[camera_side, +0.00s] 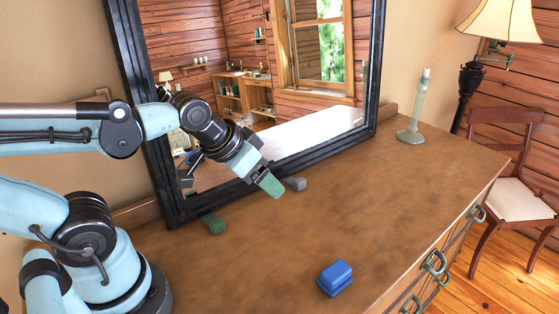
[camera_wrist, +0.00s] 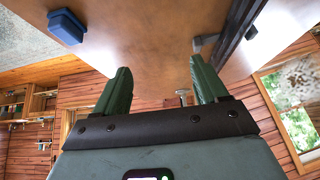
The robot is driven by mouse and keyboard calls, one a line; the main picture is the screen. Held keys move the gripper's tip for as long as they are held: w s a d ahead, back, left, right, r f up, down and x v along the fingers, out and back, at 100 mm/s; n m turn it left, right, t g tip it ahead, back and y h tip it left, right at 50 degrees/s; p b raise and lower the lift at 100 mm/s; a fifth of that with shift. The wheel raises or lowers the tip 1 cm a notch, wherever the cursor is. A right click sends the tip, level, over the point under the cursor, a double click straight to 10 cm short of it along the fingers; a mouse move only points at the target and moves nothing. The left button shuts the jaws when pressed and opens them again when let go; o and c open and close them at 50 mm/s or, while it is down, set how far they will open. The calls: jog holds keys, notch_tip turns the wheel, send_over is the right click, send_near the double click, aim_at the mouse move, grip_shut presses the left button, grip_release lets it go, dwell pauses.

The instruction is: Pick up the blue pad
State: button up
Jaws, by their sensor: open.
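The blue pad (camera_side: 335,278) lies on the brown dresser top (camera_side: 400,195) near its front edge. It looks like a small block with a groove around its side. In the wrist view the blue pad (camera_wrist: 66,27) shows at the upper left, clear of the fingers. My gripper (camera_side: 270,186) is open and empty, with green fingers. It is above the dresser near the mirror, behind and to the left of the pad in the side view. The wrist view shows my gripper (camera_wrist: 160,67) with its fingers spread apart and nothing between them.
A large black-framed mirror (camera_side: 375,65) stands along the back of the dresser. A pale candlestick (camera_side: 413,120) stands at the far end. The dresser top around the pad is clear.

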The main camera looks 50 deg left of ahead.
jog(key=shift+s+a+f, duration=0.1)
jog(key=shift+a, duration=0.2)
jog(key=shift+o, duration=0.5)
